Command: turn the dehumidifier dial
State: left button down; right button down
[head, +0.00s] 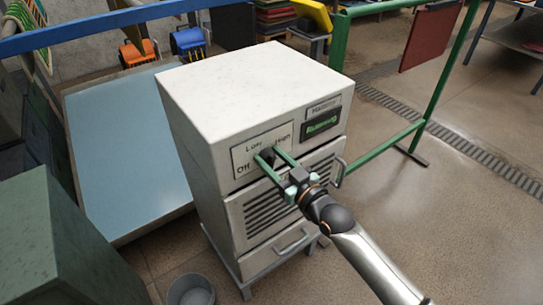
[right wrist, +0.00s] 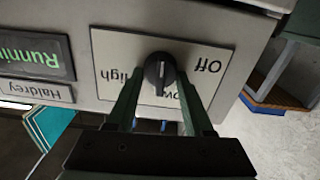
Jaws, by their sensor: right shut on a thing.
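The dehumidifier (head: 250,95) is a tall off-white cabinet on a stand in the middle of the head view. Its black round dial (head: 268,158) sits on a pale plate marked Off, Low and High. The fingers (right wrist: 160,76) partly cover the Low and High lettering. My left gripper is not in view.
A display (head: 322,124) on the dehumidifier reads Running in green. A vent grille and a drawer handle (head: 291,241) lie below the dial. A grey bucket (head: 190,290) stands at the front left. A green rail frame (head: 385,148) stands to the right, with open floor beyond.

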jog(key=shift+m, duration=0.3)
jog(key=shift+f, duration=0.1)
jog(key=shift+c, duration=1.5)
grip_release()
jog(key=v, duration=1.2)
jog(key=shift+s+d, duration=0.15)
jog(key=shift+s, duration=0.05)
jog(key=s+d+f+m+g+h+p, duration=0.2)
jog(key=s+d+f+h, duration=0.2)
jog(key=s+f, duration=0.5)
jog(key=s+d+f+m+g+h+p, duration=0.3)
jog(key=s+d+f+h, duration=0.1)
jog(key=s+f, duration=0.5)
jog(key=shift+d+f, duration=0.7)
jog(key=shift+d, duration=0.05)
